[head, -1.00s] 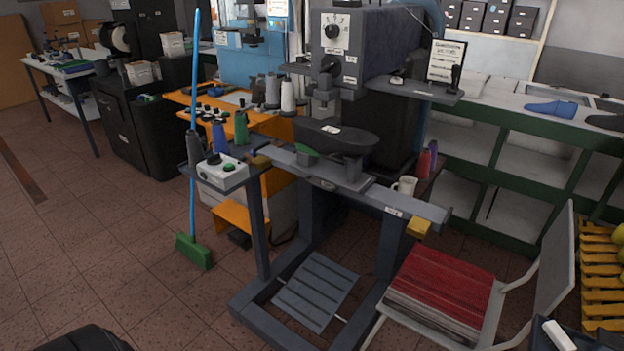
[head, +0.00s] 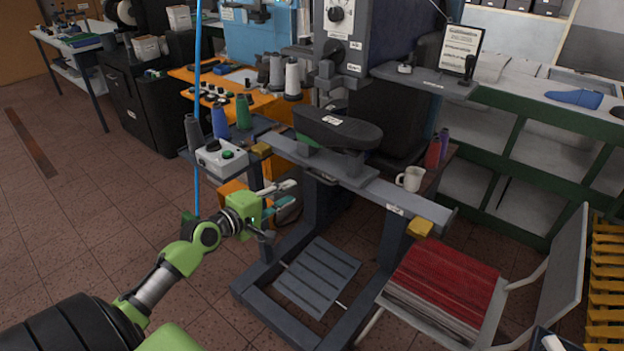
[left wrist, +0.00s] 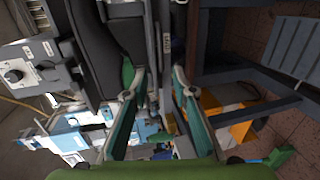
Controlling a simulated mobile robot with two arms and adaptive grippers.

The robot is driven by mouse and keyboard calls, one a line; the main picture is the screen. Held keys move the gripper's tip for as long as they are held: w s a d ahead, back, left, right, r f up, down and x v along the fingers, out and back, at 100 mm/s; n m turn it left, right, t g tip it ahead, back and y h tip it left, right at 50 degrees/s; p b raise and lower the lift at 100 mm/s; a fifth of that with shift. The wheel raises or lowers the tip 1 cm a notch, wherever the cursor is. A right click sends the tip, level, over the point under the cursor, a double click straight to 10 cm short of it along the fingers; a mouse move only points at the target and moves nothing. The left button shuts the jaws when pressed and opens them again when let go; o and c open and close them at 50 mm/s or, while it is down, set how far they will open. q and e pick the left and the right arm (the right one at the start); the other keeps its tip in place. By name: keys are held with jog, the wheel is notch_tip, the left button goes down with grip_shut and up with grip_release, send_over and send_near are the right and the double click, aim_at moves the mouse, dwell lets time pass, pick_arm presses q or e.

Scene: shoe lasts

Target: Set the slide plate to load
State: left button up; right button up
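The grey slide plate (head: 374,184) sits on a long grey rail (head: 402,199) across the press stand. It is around the rail's middle, below the black shoe-shaped pad (head: 345,134). A green part (head: 309,147) shows at the plate's left, under the pad; a green part (left wrist: 128,72) also shows in the left wrist view. White labels mark the rail, too small to read. My left gripper (head: 290,195) is open and empty, in front of and below the rail's left half. Its spread fingers (left wrist: 157,78) point towards the rail in the left wrist view. My right gripper is not in view.
Yellow blocks cap the rail at its left (head: 261,149) and right (head: 420,228). A chair with red cloth (head: 440,288) is at front right.

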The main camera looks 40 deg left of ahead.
pick_arm(q)
send_near(332, 168)
jog(key=w+a+f, duration=0.1)
jog(key=w+f, duration=0.2)
jog(key=f, duration=0.1)
jog(key=shift+w+a+r, duration=0.15)
jog(key=shift+a+r, duration=0.05)
jog(key=shift+r, duration=0.05)
grip_shut()
